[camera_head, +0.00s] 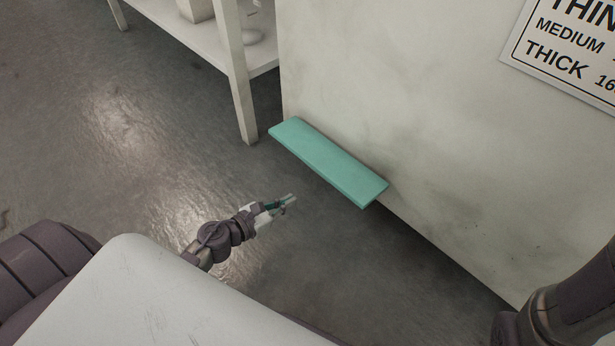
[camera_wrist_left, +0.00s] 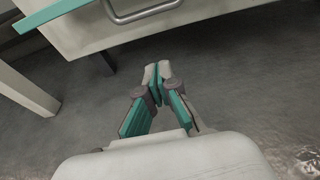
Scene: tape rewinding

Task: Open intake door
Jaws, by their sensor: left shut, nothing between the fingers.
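A teal ledge (camera_head: 328,160) sticks out low on the side of a large white machine. In the left wrist view, a teal strip (camera_wrist_left: 52,14) runs along the upper left edge of a white panel (camera_wrist_left: 75,35) that carries a curved metal bar handle (camera_wrist_left: 140,14). I cannot tell whether this panel is the intake door or how far it stands open. My left gripper (camera_head: 288,202) is shut and empty, low above the floor in front of the ledge. Its closed tips (camera_wrist_left: 158,72) are apart from the handle. My right gripper is out of view.
The white machine wall (camera_head: 420,110) fills the right, with a lettered sign (camera_head: 575,55) on it. A white shelf unit (camera_head: 240,80) stands behind at the left. The grey floor (camera_head: 120,130) is clear on the left.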

